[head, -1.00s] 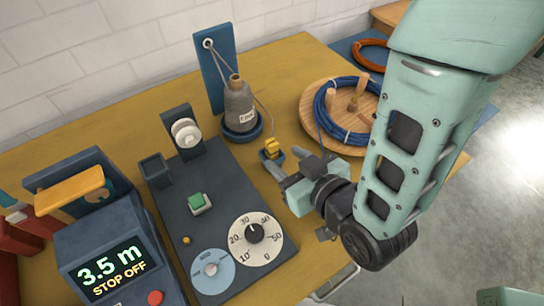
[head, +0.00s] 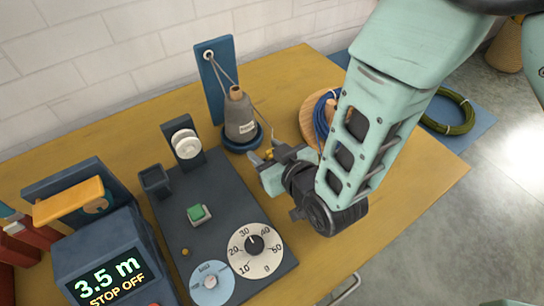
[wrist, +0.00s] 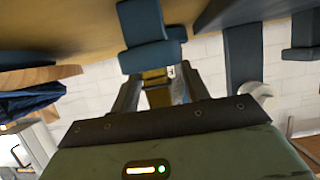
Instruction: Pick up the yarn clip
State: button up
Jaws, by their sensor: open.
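The yarn clip (head: 269,153) is a small yellow piece, mostly hidden behind my gripper in the head view. In the wrist view the yellow clip (wrist: 154,80) shows between the two fingers, next to its small blue holder (wrist: 150,54). My gripper (head: 264,160) is open, with its fingertips at the clip, one on each side. I cannot tell whether either finger touches it. In the wrist view my gripper (wrist: 160,85) has a clear gap between its fingers.
A grey yarn cone (head: 240,118) stands close behind the clip. The dark winder panel (head: 222,213) lies left of my gripper. A wooden disc with blue yarn (head: 322,115) is to the right, partly behind my arm. Yellow tabletop (head: 345,245) is clear in front.

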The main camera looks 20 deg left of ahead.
jog(key=shift+c, duration=0.3)
grip_shut()
jog(key=shift+r, duration=0.1)
